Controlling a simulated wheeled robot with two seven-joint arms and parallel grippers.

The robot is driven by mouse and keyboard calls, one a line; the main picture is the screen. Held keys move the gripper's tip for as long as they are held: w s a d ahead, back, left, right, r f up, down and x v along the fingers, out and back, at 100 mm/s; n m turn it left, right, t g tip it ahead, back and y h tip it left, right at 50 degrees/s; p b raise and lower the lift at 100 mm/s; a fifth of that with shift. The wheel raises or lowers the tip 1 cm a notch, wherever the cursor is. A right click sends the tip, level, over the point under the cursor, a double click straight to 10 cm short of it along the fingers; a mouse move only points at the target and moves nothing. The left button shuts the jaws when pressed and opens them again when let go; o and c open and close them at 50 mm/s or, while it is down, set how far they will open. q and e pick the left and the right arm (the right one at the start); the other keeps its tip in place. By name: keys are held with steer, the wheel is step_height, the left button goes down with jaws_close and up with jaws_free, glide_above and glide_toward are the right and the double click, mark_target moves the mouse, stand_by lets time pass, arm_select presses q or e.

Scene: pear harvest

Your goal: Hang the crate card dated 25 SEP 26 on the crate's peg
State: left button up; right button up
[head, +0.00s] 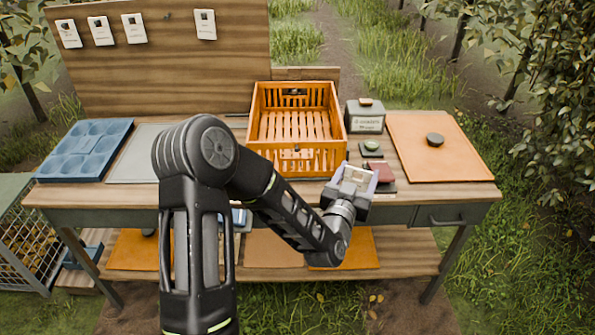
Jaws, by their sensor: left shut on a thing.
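The orange slatted crate (322,160) stands empty on the table. A small peg-like knob (297,149) shows on its front wall. My left gripper (356,176) is to the right of the crate's front right corner, above the table's front part. It is shut on a small pale thing that looks like a card; its date cannot be read. Several white crate cards hang on the wooden board: one (68,33), a second (100,30), a third (133,28) and one apart (205,24). A bare peg (167,16) shows between them. My right gripper is not in view.
Right of the crate are a labelled box (367,118), a green round thing (371,146) and a red block (381,172) close to my gripper. An orange mat (460,160) holds a dark round thing (435,139). A blue tray (85,150) lies left.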

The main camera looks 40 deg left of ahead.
mark_target(296, 149)
arm_select(q)
steer(key=s+a+f+n+g+y+b, duration=0.1)
steer(key=a+n+y+b, duration=0.1)
steer(key=a, duration=0.6)
steer(key=s+a+f+n+g+y+b, duration=0.1)
steer(key=a+n+g+y+b, duration=0.1)
steer(key=a+y, duration=0.3)
steer(key=a+n+b, duration=0.1)
steer(key=a, duration=0.2)
steer(key=shift+s+a+f+b, duration=0.3)
steer(key=shift+s+f+b, duration=0.05)
steer(key=shift+w+a, duration=0.15)
steer(key=shift+w, duration=0.05)
steer(key=shift+f+x, duration=0.15)
steer(key=shift+x, duration=1.25)
steer(key=shift+f+x, duration=0.2)
steer(key=shift+x, duration=1.2)
steer(key=shift+w+a+p, duration=0.4)
steer(key=shift+p, duration=0.05)
steer(key=shift+w+a+f+b, duration=0.1)
steer(key=shift+w+f+b, duration=0.1)
steer(key=shift+b, duration=0.25)
steer(key=shift+r+b, duration=0.15)
steer(key=shift+b, duration=0.15)
steer(key=shift+a, duration=0.15)
